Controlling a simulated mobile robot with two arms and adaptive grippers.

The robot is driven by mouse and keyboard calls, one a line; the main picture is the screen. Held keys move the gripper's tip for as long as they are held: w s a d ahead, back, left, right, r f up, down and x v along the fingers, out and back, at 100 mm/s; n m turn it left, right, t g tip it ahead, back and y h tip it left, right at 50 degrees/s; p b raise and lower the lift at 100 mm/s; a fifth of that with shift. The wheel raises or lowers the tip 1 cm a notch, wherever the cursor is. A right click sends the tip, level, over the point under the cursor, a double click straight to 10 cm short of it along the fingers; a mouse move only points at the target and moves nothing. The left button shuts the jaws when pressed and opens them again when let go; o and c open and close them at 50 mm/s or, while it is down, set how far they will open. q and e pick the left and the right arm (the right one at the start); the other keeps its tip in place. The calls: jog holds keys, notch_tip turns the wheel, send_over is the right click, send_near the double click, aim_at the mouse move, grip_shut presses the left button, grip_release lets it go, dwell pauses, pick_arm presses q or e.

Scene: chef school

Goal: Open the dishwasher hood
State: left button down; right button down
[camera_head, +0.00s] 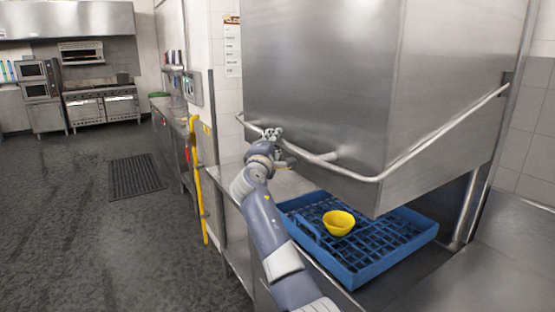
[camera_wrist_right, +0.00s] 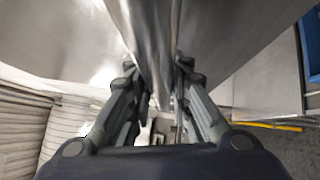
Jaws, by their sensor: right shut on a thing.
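The dishwasher hood (camera_head: 325,80) is a large stainless steel box in the head view. Its lower edge stands above the counter, with an open gap beneath it. A bent handle bar (camera_head: 427,146) runs along its front and right side. My right gripper (camera_head: 272,135) is at the front left part of this bar, shut on it. In the right wrist view, the fingers of my right gripper (camera_wrist_right: 157,85) lie on both sides of the metal bar (camera_wrist_right: 152,45). The fingertip contact is partly hidden. My left gripper is in neither view.
A blue dish rack (camera_head: 368,268) with a yellow bowl (camera_head: 338,223) sits on the counter below the hood. A yellow pipe (camera_head: 198,185) stands left of the counter. The floor at left is open, with a dark mat (camera_head: 135,176). Ovens (camera_head: 100,105) stand far back.

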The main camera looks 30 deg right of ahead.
notch_tip(320, 180, up, 3)
jog(key=shift+r+p, duration=0.2)
jog(key=shift+p, duration=0.3)
jog(key=shift+f, duration=0.1)
jog(key=c, duration=1.4)
grip_release()
jog(key=shift+c, duration=0.2)
jog(key=v, duration=1.2)
